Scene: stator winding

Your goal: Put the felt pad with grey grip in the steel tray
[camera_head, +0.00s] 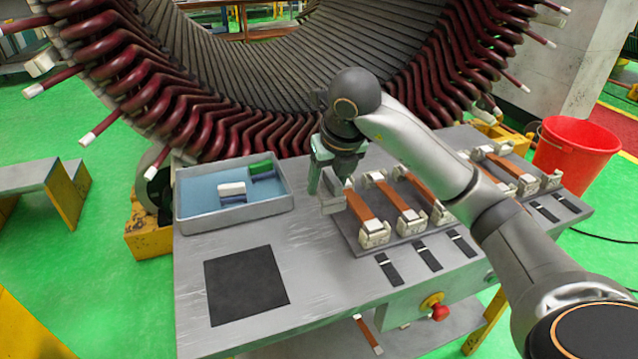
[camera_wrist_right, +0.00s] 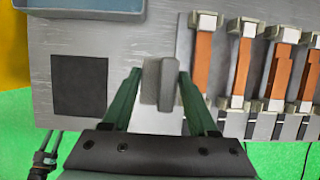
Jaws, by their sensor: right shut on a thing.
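My right gripper (camera_head: 331,188) is shut on the felt pad with grey grip (camera_head: 333,205) and holds it near the tray's right side, beside the left end of the row of copper-coloured bars. In the right wrist view, the pad (camera_wrist_right: 151,82) sits between the two green fingers (camera_wrist_right: 161,84). I cannot tell exactly how high it is above the table. The steel tray (camera_head: 236,217) is a shallow grey box with a blue floor, to the left of the gripper. A white-gripped piece (camera_head: 232,190) and a green-gripped piece (camera_head: 262,168) lie in it. My left gripper is not in view.
Orange-brown bars in pale clamps (camera_head: 408,213) stand to the right on a grey plate. A dark square mat (camera_head: 246,285) lies in front of the tray. A red button (camera_head: 440,313) is on the table's front. The big stator (camera_head: 200,110) rises behind.

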